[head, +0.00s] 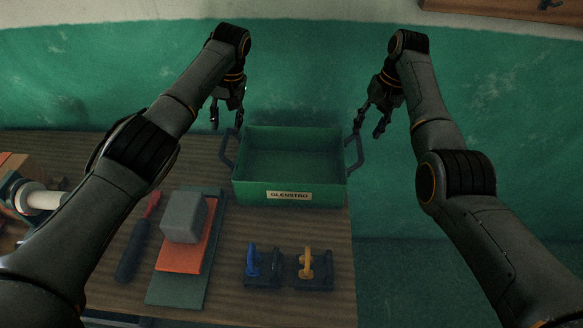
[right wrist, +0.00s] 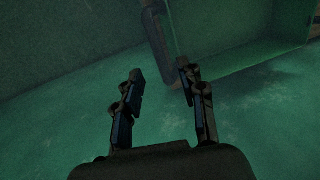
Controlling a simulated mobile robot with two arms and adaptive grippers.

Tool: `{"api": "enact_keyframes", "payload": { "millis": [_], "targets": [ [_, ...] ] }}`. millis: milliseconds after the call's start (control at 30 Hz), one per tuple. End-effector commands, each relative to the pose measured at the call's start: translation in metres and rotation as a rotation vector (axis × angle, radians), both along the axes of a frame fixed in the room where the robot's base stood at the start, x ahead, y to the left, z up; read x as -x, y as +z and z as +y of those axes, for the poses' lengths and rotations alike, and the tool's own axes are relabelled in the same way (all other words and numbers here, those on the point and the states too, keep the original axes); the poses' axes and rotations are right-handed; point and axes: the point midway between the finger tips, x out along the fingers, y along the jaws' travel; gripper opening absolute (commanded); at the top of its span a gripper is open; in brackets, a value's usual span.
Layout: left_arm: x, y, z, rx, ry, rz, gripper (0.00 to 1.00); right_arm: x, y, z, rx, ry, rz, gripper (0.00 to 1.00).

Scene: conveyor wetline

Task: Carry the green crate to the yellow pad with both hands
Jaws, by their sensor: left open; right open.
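The green crate (head: 250,191) stands on the wooden table in the head view, with a label on its front wall and a dark handle on each side. It looks empty. My left gripper (head: 228,120) is open above and near the crate's left handle (head: 228,148). My right gripper (head: 369,133) is open near the right handle (head: 354,152), apart from it as far as I can tell. In the right wrist view my right gripper (right wrist: 158,95) has its fingers spread with nothing between them, and part of the crate (right wrist: 225,70) shows beyond. The yellow pad is not in view.
A grey block (head: 184,217) rests on an orange plate (head: 187,255) on a dark green board. A dark-handled tool (head: 133,252) lies to their left. Blue-handled (head: 262,268) and yellow-handled (head: 306,268) items sit before the crate. The table (head: 225,285) ends just right of the crate.

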Motion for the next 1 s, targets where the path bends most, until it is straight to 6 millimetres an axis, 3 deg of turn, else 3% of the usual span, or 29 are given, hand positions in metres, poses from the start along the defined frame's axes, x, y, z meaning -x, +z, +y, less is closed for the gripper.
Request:
{"api": "enact_keyframes", "payload": {
  "millis": [200,400,833,1000],
  "targets": [
    [0.001,-0.041,0.008,0.000,0.002,0.004,0.41,0.001,-0.041,0.008,0.000,0.001,0.004,0.40],
    [0.001,-0.063,0.013,0.000,0.000,0.002,0.41,0.000,-0.063,0.012,0.000,0.000,0.001,0.40],
    [0.000,-0.070,0.015,0.001,0.000,0.000,0.41,0.000,-0.070,0.014,0.000,0.000,-0.001,0.40],
    [0.000,-0.070,0.014,0.001,0.000,0.000,0.06,0.000,-0.070,0.014,0.000,0.000,0.000,0.06]
  ]
}}
